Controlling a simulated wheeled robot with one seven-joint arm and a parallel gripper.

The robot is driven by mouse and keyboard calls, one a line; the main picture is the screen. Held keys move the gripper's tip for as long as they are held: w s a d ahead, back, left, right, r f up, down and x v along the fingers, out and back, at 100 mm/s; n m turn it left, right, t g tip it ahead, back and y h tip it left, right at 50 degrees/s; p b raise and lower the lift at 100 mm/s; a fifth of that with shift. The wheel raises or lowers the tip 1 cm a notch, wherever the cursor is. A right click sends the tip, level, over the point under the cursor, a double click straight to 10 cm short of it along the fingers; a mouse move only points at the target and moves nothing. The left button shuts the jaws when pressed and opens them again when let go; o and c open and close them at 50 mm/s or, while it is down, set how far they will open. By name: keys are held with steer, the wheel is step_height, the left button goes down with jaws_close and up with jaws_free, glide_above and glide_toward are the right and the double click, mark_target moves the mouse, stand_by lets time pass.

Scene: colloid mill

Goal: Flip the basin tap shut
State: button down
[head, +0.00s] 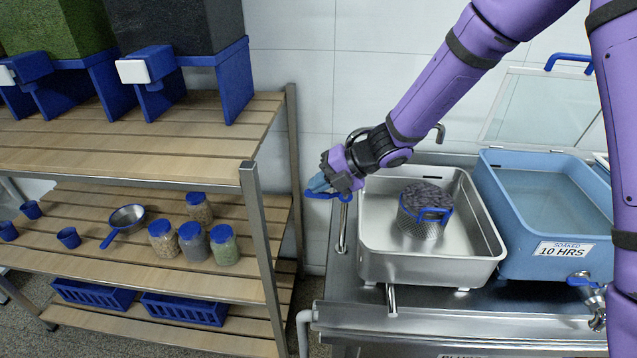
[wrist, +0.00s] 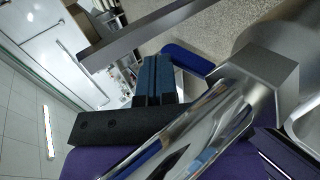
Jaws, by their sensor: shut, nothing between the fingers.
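The basin tap (head: 343,225) is a steel pipe at the left rim of the steel basin (head: 430,268), with a curved spout end (head: 440,131) showing behind my arm. Its blue lever (head: 343,195) sticks out right by my gripper. My wrist partly hides the tap's upper part.
A mesh basket (head: 422,225) of dark contents sits in the basin. A blue tub (head: 548,240) of water with its own tap (head: 590,288) stands at right. A wooden shelf rack (head: 150,155) with jars (head: 192,240) stands at left, its post near my gripper.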

steer(key=v, duration=0.7)
steer(key=shift+d, duration=0.2)
steer(key=shift+r, duration=0.1)
